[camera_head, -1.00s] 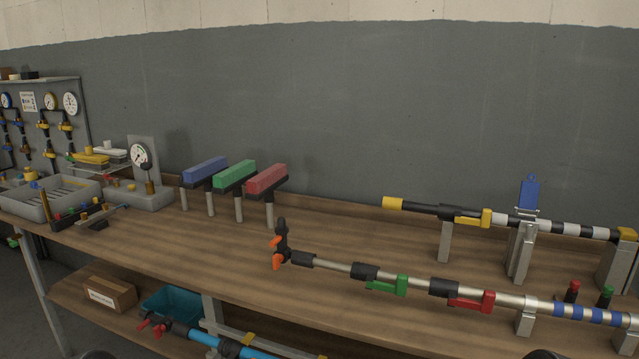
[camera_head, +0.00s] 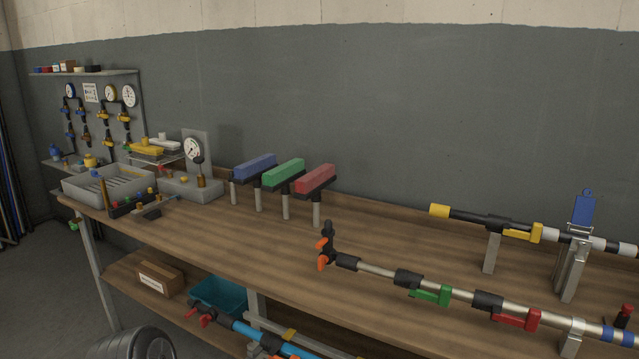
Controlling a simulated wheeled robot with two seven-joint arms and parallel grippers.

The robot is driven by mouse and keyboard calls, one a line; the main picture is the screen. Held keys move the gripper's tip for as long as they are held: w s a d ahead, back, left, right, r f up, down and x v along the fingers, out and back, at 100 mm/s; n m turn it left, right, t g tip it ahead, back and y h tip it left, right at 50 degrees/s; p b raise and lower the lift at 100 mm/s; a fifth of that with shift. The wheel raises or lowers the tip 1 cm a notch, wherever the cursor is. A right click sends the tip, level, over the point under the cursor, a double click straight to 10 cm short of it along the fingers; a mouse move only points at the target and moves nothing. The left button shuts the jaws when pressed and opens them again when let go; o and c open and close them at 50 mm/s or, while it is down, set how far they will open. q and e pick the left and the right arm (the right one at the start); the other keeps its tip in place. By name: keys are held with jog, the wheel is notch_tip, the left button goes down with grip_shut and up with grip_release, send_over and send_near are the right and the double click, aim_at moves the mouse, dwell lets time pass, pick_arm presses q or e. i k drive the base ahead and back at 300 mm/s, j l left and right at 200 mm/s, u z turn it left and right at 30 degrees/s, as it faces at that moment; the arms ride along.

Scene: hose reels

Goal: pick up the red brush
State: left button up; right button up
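The red brush (camera_head: 316,179) has a red block on a dark base. It rests on grey posts on the wooden bench (camera_head: 270,245), at the right end of a row of three. The green brush (camera_head: 284,172) and the blue brush (camera_head: 255,166) stand to its left on similar posts. Neither of my grippers shows in the head view, so their state is hidden.
A metal pipe with an orange-handled end (camera_head: 324,252) lies along the bench front, right of the brushes. A grey tray (camera_head: 110,199) and a gauge block (camera_head: 194,150) stand left. A teal bin (camera_head: 218,296) sits on the lower shelf.

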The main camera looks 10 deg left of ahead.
aim_at(310, 185)
jog(key=z, duration=0.3)
jog(key=j+z, duration=0.3)
jog(key=z, duration=0.15)
jog(key=j+z, duration=0.3)
jog(key=z, duration=0.15)
jog(key=j+z, duration=0.3)
jog(key=z, duration=0.2)
jog(key=k+j+z, duration=0.1)
jog(key=j, duration=0.3)
jog(key=k+j, duration=0.25)
jog(key=j, duration=0.15)
jog(key=k+j+z, duration=0.15)
jog(key=j, duration=0.25)
jog(key=k+j+z, duration=0.1)
jog(key=k+j, duration=0.15)
jog(key=j, duration=0.15)
